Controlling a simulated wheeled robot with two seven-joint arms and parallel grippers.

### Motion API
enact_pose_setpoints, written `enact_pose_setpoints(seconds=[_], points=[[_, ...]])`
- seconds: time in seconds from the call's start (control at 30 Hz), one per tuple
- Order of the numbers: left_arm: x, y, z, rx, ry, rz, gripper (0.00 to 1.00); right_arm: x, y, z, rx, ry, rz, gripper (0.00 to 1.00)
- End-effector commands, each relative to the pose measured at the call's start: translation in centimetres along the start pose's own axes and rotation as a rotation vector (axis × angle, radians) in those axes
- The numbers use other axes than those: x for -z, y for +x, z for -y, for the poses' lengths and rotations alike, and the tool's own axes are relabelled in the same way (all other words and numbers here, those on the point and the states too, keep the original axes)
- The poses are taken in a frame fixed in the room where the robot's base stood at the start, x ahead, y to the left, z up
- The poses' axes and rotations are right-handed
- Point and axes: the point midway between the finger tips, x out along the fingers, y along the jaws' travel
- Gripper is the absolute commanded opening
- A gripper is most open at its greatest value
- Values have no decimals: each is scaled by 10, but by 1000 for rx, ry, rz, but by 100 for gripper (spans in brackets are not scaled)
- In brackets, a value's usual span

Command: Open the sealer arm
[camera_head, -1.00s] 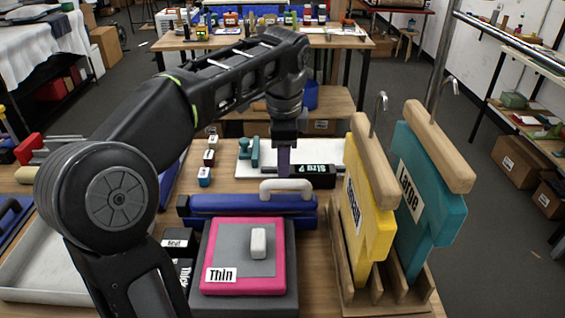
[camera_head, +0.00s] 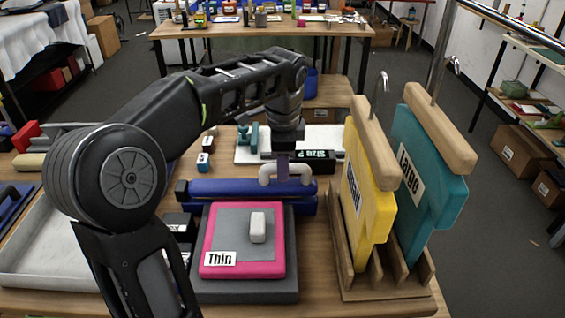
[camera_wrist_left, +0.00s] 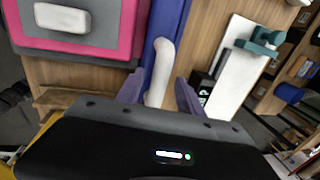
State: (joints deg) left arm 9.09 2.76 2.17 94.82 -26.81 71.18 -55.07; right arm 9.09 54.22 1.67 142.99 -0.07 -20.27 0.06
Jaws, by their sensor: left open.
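The sealer is a long blue bar unit with a blue upper arm (camera_head: 225,187) lying flat over its base (camera_head: 235,205), so it is closed. A white arched handle (camera_head: 266,175) stands on the arm near its right end. In the left wrist view the handle (camera_wrist_left: 161,62) runs in between the purple fingers. My left gripper (camera_head: 285,172) points down at the handle, and its tips (camera_wrist_left: 160,92) are open on either side of it. I cannot tell whether a finger touches it. My right gripper is not in view.
A pink and grey press marked Thin (camera_head: 240,268) sits in front of the sealer. A wooden rack (camera_head: 385,285) with yellow (camera_head: 370,215) and teal (camera_head: 425,185) shirt shapes stands close on the right. A white board (camera_head: 250,157) with a teal tool lies behind.

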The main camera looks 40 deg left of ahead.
Motion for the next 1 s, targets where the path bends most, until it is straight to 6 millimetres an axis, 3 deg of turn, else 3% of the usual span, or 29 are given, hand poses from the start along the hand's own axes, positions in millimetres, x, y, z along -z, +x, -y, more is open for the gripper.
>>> enact_pose_setpoints(seconds=[0.3, 0.83, 1.0], points=[[0, 4, 0, 0, 0, 0, 44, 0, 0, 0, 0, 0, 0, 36], [0, 3, 0, 0, 0, 0, 1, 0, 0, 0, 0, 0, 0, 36], [0, 3, 0, 0, 0, 0, 0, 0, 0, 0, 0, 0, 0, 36]])
